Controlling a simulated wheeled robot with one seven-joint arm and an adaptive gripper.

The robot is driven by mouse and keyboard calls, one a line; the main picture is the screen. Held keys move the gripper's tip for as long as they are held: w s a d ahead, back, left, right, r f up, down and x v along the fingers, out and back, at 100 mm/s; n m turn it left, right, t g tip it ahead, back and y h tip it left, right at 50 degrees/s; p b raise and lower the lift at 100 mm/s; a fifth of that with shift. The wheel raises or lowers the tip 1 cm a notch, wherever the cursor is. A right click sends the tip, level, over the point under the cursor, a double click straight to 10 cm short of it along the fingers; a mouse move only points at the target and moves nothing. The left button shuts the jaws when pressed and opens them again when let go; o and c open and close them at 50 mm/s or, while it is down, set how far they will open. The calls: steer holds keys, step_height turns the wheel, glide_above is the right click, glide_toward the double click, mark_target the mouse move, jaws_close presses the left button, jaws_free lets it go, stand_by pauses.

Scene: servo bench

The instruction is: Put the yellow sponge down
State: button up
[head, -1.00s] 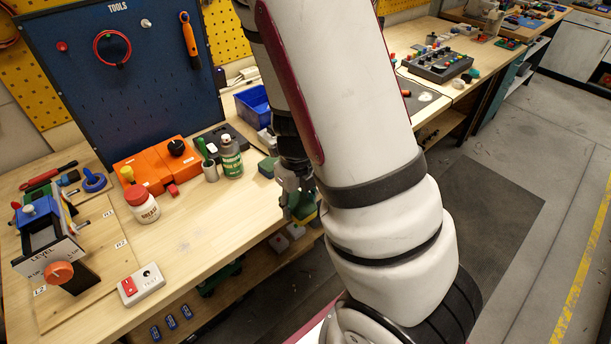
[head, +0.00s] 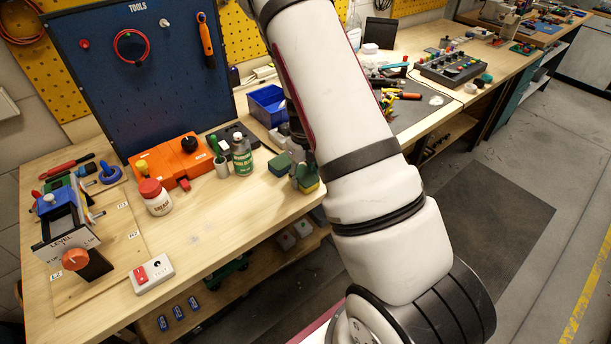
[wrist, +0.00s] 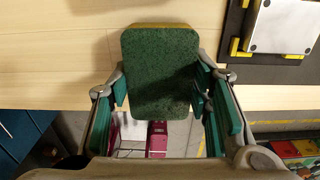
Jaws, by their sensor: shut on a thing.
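The yellow sponge (wrist: 160,72) has a dark green scouring top. In the wrist view it lies between the two teal finger pads of my gripper (wrist: 162,100), which is shut on it. A strip of its yellow body shows along the far edge. The sponge's far part overlaps the pale wooden bench top (wrist: 60,65), and its near end reaches past the bench's front edge. In the head view the sponge (head: 311,187) and my gripper (head: 304,172) are at the bench's front right, partly hidden by my arm. I cannot tell whether the sponge touches the wood.
A green-labelled bottle (head: 242,155), a white jar with a red lid (head: 156,198) and a blue bin (head: 268,106) are farther left and back. Bare wood lies front left of the sponge.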

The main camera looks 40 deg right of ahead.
steer(key=shift+f, duration=0.15)
steer(key=shift+f, duration=0.15)
steer(key=o, duration=1.3)
